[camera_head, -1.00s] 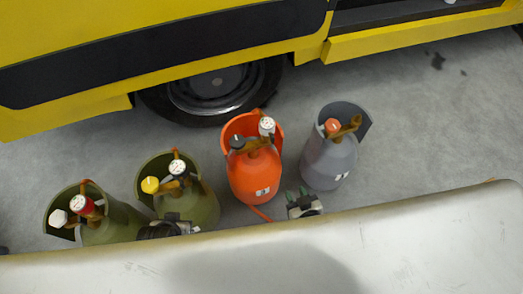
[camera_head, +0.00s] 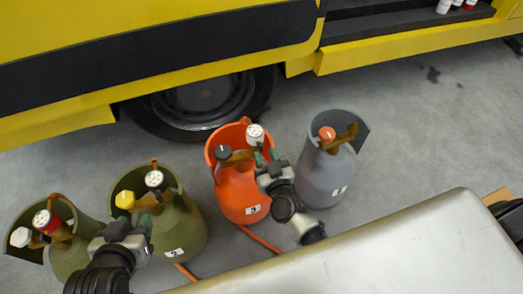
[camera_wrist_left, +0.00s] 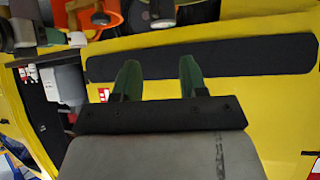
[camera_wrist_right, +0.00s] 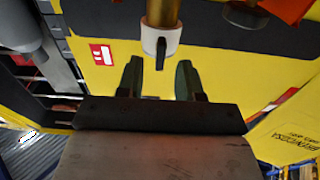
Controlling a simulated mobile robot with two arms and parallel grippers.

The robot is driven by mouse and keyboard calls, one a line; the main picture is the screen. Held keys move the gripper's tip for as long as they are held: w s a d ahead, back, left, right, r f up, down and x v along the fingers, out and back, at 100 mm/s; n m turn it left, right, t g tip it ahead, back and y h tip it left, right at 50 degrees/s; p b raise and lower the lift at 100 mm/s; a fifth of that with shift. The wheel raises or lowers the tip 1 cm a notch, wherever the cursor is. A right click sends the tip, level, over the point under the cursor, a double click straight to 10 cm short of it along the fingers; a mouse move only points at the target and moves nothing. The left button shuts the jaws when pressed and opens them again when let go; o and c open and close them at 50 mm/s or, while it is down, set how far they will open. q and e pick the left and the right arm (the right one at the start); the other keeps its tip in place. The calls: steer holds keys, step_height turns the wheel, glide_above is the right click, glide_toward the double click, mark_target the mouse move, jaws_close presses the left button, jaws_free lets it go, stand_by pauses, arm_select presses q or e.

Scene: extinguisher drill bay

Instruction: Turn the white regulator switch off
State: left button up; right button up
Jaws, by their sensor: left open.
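In the head view a white regulator switch (camera_head: 255,134) tops the orange cylinder (camera_head: 242,190), beside a black knob (camera_head: 223,152). My right gripper (camera_head: 263,158) is open just in front of this white switch. In the right wrist view the white switch (camera_wrist_right: 160,42), with a dark handle bar, lies ahead of and between the open fingertips (camera_wrist_right: 158,75), apparently not gripped. Another white knob (camera_head: 20,237) is on the leftmost green cylinder. My left gripper (camera_head: 147,215) is open and empty in front of the second green cylinder (camera_head: 183,235). It also shows in the left wrist view (camera_wrist_left: 154,75).
A grey cylinder (camera_head: 325,178) with an orange-red knob stands right of the orange one. A yellow knob (camera_head: 125,200) and a red knob (camera_head: 41,217) are on the green cylinders. A pale metal surface (camera_head: 400,250) fills the front. A yellow vehicle (camera_head: 400,55) stands behind.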

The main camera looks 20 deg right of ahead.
mark_target(262, 149)
arm_select(q)
steer(key=shift+w+d+r+t+h, duration=0.15)
steer(key=shift+w+d+r+t, duration=0.05)
steer(key=shift+w+r+t, duration=0.25)
steer(key=shift+w+d+r+t+h, duration=0.15)
steer(key=shift+w+d+r+t, duration=0.05)
steer(key=shift+w+r+t, duration=0.2)
arm_select(e)
steer(key=shift+w+a, duration=0.1)
steer(key=shift+w, duration=1.4)
jaws_close()
